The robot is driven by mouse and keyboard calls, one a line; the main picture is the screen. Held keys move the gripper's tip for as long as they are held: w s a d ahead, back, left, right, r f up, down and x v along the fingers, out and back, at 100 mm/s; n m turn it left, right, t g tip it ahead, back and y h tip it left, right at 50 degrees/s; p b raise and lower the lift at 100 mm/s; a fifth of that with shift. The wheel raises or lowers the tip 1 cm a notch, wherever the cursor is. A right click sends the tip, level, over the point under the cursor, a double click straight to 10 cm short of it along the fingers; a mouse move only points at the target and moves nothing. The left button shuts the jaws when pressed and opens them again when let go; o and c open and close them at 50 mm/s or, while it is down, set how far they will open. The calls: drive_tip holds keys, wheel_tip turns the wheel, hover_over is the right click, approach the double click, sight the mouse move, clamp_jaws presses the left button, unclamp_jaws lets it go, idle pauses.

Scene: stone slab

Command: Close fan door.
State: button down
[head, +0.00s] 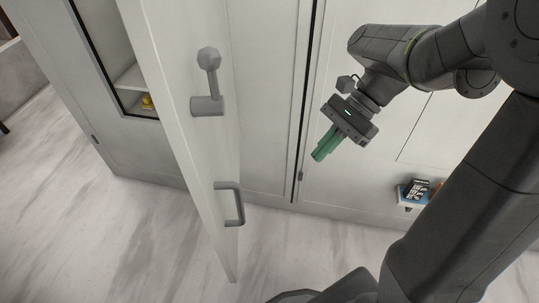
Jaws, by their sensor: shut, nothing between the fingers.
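A pale door (171,87) stands swung out from the white cabinet, its edge toward me, left of centre in the head view. Its face carries a grey D-shaped handle (238,204) low down. Higher up is a grey knob-like fitting (208,82) on a cylindrical base. My gripper (317,158), with green fingers, is to the right of the door, in front of the cabinet front. It is shut, empty and apart from the door and both fittings. The door's top and hinge are out of view.
White cabinet panels (265,90) fill the back. A dark-framed opening at the left holds a small yellow object (147,101). A small blue and black item (413,192) sits low at the right. The pale marble-like floor (60,200) is clear at the left.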

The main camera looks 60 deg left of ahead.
drive_tip(key=s+a+r+g+h+p, duration=0.1)
drive_tip(key=s+a+r, duration=0.2)
drive_tip(key=s+r, duration=0.15)
drive_tip(key=s+r+p+x, duration=0.1)
drive_tip(key=p+x, duration=0.1)
drive_tip(key=x, duration=1.1)
drive_tip(key=shift+s+n, duration=0.4)
drive_tip(key=shift+d, duration=0.15)
